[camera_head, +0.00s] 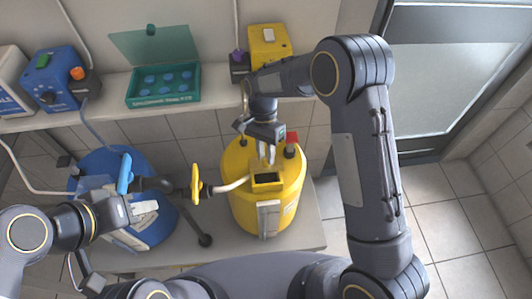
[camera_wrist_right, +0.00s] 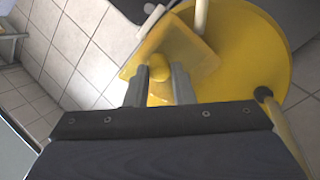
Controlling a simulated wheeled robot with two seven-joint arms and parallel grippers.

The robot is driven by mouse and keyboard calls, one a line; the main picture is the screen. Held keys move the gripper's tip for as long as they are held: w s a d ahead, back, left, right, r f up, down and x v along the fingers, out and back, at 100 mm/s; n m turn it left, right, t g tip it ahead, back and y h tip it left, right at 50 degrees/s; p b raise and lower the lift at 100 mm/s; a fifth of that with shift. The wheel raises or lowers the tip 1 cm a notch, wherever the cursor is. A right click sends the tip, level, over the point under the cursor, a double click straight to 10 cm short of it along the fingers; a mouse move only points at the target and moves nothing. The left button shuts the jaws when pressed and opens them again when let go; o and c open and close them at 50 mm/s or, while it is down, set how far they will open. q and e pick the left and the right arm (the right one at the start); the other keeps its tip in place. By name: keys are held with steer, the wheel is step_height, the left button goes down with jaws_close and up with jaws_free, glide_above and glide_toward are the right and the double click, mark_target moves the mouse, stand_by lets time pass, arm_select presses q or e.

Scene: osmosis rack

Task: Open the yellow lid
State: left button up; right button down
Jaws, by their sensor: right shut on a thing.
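The yellow tank (camera_head: 238,202) stands on the low grey platform, with a dark square opening (camera_head: 267,179) showing in its top. In the right wrist view, a translucent yellow square lid (camera_wrist_right: 198,62) with a rounded knob (camera_wrist_right: 158,68) lies over part of the yellow tank top (camera_wrist_right: 262,60). My right gripper (camera_head: 265,153) is just behind the opening, fingers down. It also shows in the wrist view (camera_wrist_right: 160,86), shut on the lid's knob. My left gripper (camera_head: 140,212) is over the blue tank (camera_head: 160,228), and its finger gap is unclear.
A yellow valve wheel (camera_head: 196,184) and pipe join the two tanks. A blue handle (camera_head: 124,174) stands up by the blue tank. The shelf behind holds a teal tray (camera_head: 133,101), a blue device (camera_head: 50,80) and a yellow box (camera_head: 268,46). Floor at right is clear.

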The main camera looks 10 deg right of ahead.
steer(key=shift+w, duration=0.4)
steer(key=c, duration=1.6)
jaws_free()
steer(key=o, duration=0.3)
steer(key=shift+w+f, duration=0.15)
steer(key=shift+o, duration=0.2)
steer(key=v, duration=0.7)
steer(key=shift+r+b, duration=0.4)
steer(key=shift+r, duration=0.05)
